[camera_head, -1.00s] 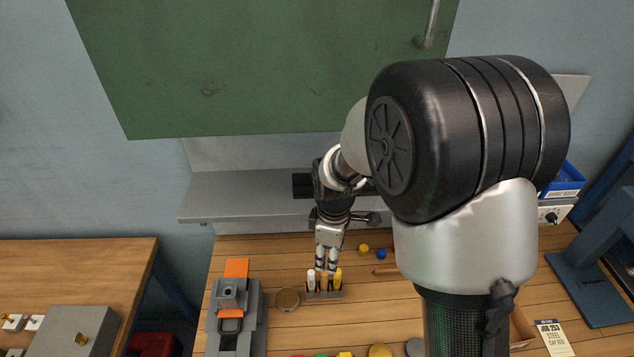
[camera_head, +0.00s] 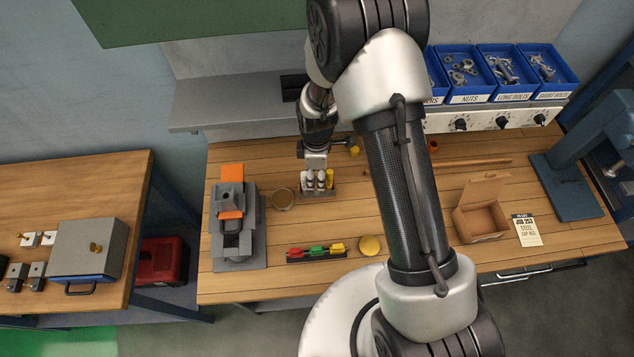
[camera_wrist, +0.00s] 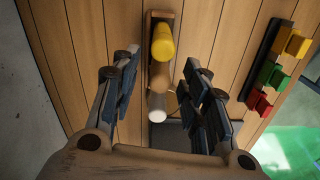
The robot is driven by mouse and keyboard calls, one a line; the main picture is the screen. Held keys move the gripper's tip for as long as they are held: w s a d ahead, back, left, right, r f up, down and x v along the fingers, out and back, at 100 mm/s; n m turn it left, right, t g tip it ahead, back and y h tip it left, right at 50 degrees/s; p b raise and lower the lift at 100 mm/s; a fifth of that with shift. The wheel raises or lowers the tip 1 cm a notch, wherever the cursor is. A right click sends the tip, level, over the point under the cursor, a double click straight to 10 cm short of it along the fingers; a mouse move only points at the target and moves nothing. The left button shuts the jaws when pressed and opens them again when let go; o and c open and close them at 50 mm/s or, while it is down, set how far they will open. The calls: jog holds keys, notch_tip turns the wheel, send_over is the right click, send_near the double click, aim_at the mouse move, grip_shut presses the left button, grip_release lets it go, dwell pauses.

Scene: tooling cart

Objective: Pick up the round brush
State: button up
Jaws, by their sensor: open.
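A small rack (camera_head: 337,187) stands on the wooden bench and holds upright tools. In the wrist view a yellow cylinder (camera_wrist: 162,42), a brown wooden-looking piece (camera_wrist: 159,74) and a whitish cylinder (camera_wrist: 157,104) stand in one row. I cannot tell for sure which is the round brush; no bristles show clearly. My gripper (camera_head: 318,182) is pointed down at the rack and partly hides its tools. In the wrist view my gripper (camera_wrist: 160,92) is open, its fingers on either side of the row, with nothing clamped.
A grey vise-like fixture (camera_head: 235,240) and a round brown disc (camera_head: 283,199) are left of the rack. In front are a black strip with coloured blocks (camera_head: 316,250) and a yellow disc (camera_head: 370,245). An open cardboard box (camera_head: 480,215) stands right. A shelf (camera_head: 215,105) runs behind.

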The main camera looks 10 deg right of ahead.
notch_tip(320, 180, down, 3)
jog(key=shift+r, duration=0.1)
jog(key=shift+c, duration=0.3)
grip_shut()
